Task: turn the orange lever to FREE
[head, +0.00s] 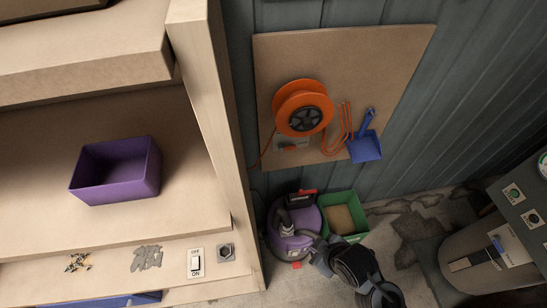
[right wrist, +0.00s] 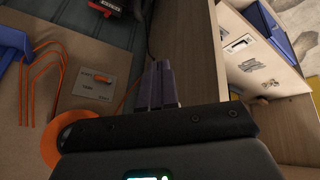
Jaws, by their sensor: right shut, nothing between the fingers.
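A grey plate (head: 300,140) with a small orange lever (head: 290,147) is on the brown wall board, just below the orange reel (head: 297,100). In the right wrist view the plate (right wrist: 92,90) is at the left, and the lever (right wrist: 103,78) shows as a short orange bar on it. The plate's lettering is too small to read surely. My right gripper (right wrist: 162,68) has its dark fingers shut and empty, to the right of the plate in the picture and apart from the lever. My left gripper is not in view.
A blue dustpan (head: 365,147) and orange cable loops (head: 342,128) hang right of the reel. A purple vacuum (head: 290,240) and green bin (head: 343,203) stand below. A wooden cabinet wall (head: 205,110) borders the board's left. A purple box (head: 117,185) sits on a shelf.

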